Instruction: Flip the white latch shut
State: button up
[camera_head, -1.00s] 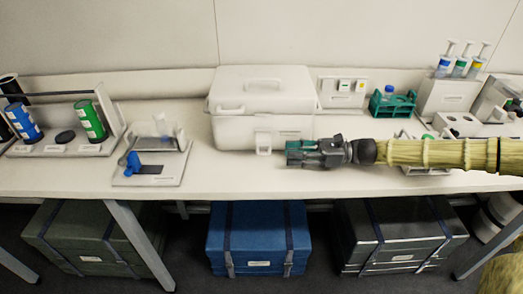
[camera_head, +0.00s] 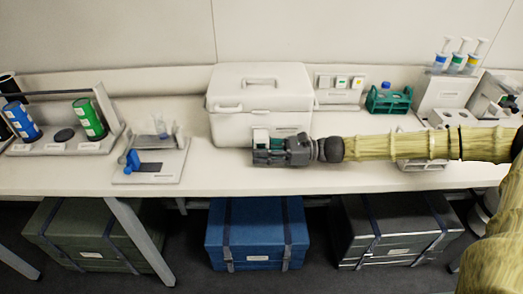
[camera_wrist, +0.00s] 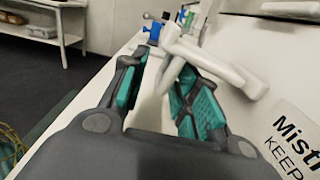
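The white box (camera_head: 233,126) stands on the bench with its lid down. Its white latch (camera_head: 261,134) is on the front face, partly hidden behind my gripper (camera_head: 262,150). In the wrist view the latch (camera_wrist: 228,68) is a bent white loop standing out from the box front. Part of it reaches between the teal-padded fingers of my gripper (camera_wrist: 160,75). The fingers are apart, and I cannot tell whether either touches the latch.
A printed label (camera_wrist: 293,138) is on the box front near my gripper. To the left is a small stand with a blue piece (camera_head: 133,160). A green tube rack (camera_head: 388,102) stands right of the box. Bench front is clear.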

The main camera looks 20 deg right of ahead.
grip_shut()
